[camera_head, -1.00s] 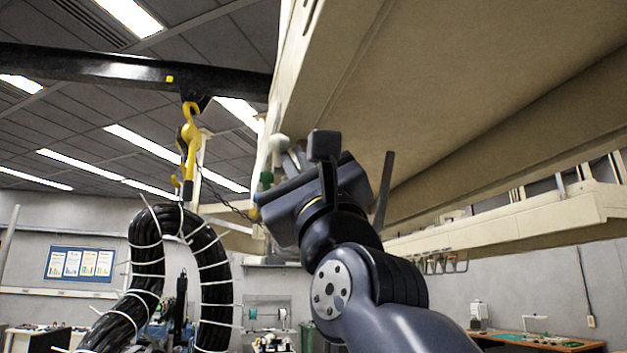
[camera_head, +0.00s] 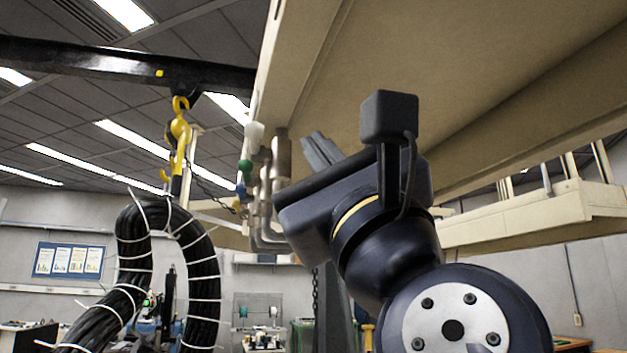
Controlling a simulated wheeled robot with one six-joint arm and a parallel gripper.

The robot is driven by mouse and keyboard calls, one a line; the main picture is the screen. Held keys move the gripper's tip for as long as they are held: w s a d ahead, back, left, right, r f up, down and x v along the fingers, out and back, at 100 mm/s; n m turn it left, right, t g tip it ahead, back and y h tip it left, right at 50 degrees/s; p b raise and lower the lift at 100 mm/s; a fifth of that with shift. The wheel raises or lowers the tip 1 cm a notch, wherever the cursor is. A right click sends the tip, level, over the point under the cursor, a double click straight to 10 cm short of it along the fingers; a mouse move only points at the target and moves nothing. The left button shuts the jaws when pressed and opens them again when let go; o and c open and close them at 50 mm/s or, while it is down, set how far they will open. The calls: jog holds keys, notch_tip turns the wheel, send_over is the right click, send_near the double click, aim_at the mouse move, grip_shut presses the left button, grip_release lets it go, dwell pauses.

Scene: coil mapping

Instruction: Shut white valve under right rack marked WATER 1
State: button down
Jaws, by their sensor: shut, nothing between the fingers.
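The white valve (camera_head: 255,137) shows as a pale round knob, topmost in a column at the left edge of the overhead rack (camera_head: 400,75). It sits beside grey metal pipes (camera_head: 281,160). I cannot read a WATER 1 mark or tell whether the valve is open or shut. A green knob (camera_head: 245,166) and a blue knob (camera_head: 240,190) sit below it. My gripper (camera_head: 319,150) is to the right of the white valve, apart from it in the picture, under the rack. Its fingers are shut and empty, partly hidden behind my wrist.
A yellow hook (camera_head: 178,134) hangs from a dark beam (camera_head: 110,66) at the left. A black cable coil (camera_head: 200,275) with white ties hangs below it. A second rack section (camera_head: 535,215) is at the right. Open space lies between coil and pipes.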

jog(key=shift+s+d+f, duration=0.1)
jog(key=shift+s+d, duration=0.05)
jog(key=shift+s, duration=0.15)
jog(key=shift+w, duration=0.15)
jog(key=b, duration=0.2)
send_near(255, 143)
jog(key=w+d+r, duration=0.2)
jog(key=w, duration=0.2)
jog(key=shift+s+a+r+p, duration=0.1)
jog(key=shift+a+r+p, duration=0.2)
jog(key=shift+r, duration=0.2)
jog(key=shift+s+a+r+p, duration=0.1)
jog(key=shift+a+r+p, duration=0.1)
jog(key=shift+r+p, duration=0.3)
jog(key=shift+s+a+r+p, duration=0.15)
jog(key=shift+a+r+p, duration=0.15)
jog(key=shift+r, duration=0.25)
